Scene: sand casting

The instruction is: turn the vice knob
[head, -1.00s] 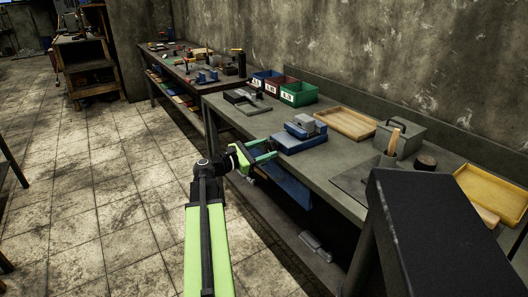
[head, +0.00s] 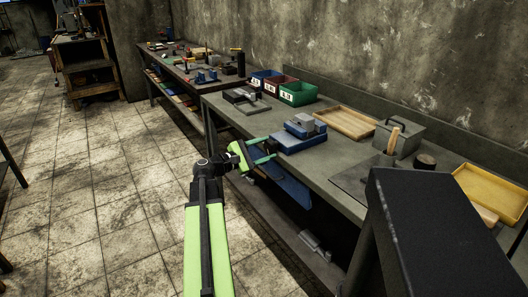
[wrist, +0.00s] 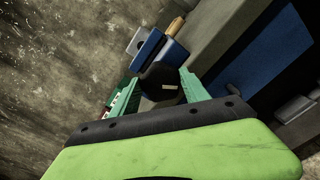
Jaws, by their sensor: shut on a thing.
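The blue vice (head: 300,142), with a grey block at its top, stands at the front edge of the workbench. It also shows in the wrist view (wrist: 174,54), ahead of my fingers. My gripper (head: 272,149) is at the vice's front-left side. In the wrist view, the dark vice knob (wrist: 160,84) with a small pale mark sits between the two green fingers, and my gripper is shut on it. In the head view the knob is too small and hidden to make out.
The workbench (head: 345,178) also bears a wooden tray (head: 345,124), coloured bins such as the green one (head: 298,94), a grey toolbox (head: 398,138) and a yellow tray (head: 490,190). A blue panel (head: 290,186) is under the bench edge. The floor at left is open.

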